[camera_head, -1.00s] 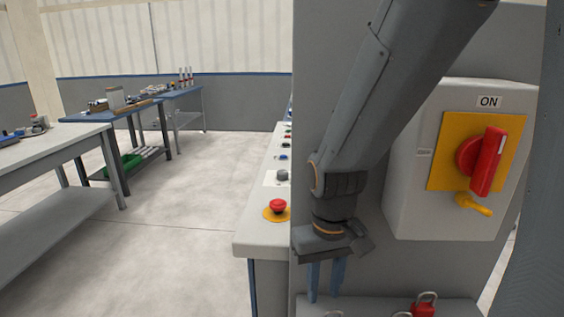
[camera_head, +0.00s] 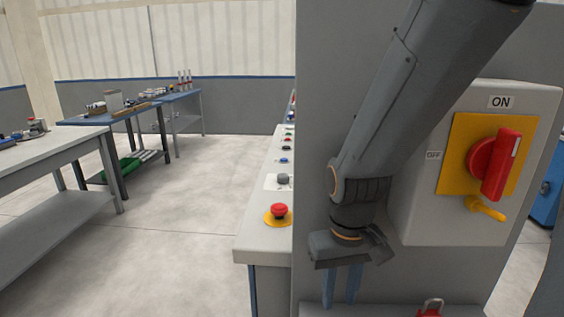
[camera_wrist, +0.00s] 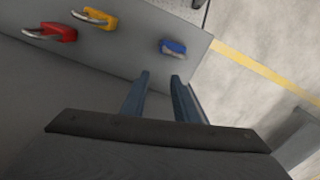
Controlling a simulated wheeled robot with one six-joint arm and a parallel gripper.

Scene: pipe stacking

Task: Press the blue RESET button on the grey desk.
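The grey desk (camera_head: 262,242) is left of a grey panel in the head view, which cuts off its right side. A small blue button (camera_head: 284,160) is on the desk, among a row of buttons toward its far end. Its label is too small to read. My gripper (camera_head: 341,298) points down in front of the panel, right of the desk and apart from the button. Its two blue fingers are parted and empty, as the wrist view also shows (camera_wrist: 162,82). The wrist view does not show the button.
A red mushroom button (camera_head: 279,210) and a grey knob (camera_head: 283,179) are on the near part of the desk. A switch box (camera_head: 420,215) with a red handle is at right. Padlocks, including a blue one (camera_wrist: 173,47), lie on a ledge below my gripper. Floor left is clear.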

